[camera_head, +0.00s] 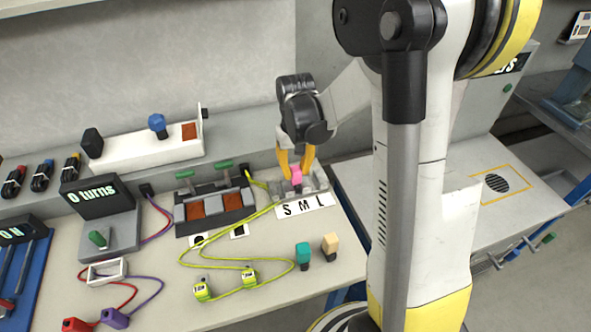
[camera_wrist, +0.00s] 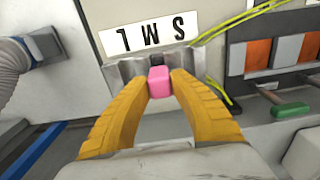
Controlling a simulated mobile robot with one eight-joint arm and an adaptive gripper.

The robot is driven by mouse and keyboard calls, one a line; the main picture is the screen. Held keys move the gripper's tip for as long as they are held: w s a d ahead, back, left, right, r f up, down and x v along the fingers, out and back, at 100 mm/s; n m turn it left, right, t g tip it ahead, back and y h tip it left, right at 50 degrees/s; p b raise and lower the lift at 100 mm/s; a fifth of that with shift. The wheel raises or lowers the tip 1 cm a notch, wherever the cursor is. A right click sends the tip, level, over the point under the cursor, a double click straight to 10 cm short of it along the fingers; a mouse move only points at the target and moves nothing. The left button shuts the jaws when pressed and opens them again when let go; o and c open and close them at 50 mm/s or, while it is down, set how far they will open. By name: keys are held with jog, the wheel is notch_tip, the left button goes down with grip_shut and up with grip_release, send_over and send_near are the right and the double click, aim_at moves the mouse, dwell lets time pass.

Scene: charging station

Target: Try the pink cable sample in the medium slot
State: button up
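The pink cable sample (camera_head: 297,171) is between the yellow fingertips of my gripper (camera_head: 296,160), over the grey slot block (camera_head: 315,184) marked S M L. In the wrist view the pink sample (camera_wrist: 159,81) sits between both fingertips of my gripper (camera_wrist: 160,86), which appear to touch its sides. It lines up roughly with the M on the white label (camera_wrist: 148,33). The sample's lower end is hidden, so I cannot tell whether it is inside the medium slot.
A teal sample (camera_head: 303,252) and a beige sample (camera_head: 330,243) stand on the table in front of the label. Yellow-green cables (camera_head: 225,262) loop over the table to the left. A dark box with orange-brown panels (camera_head: 214,208) stands left of the slot block.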

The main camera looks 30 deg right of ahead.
jog(key=o, duration=0.4)
jog(key=shift+c, duration=0.2)
notch_tip(320, 180, up, 12)
dwell(0.4)
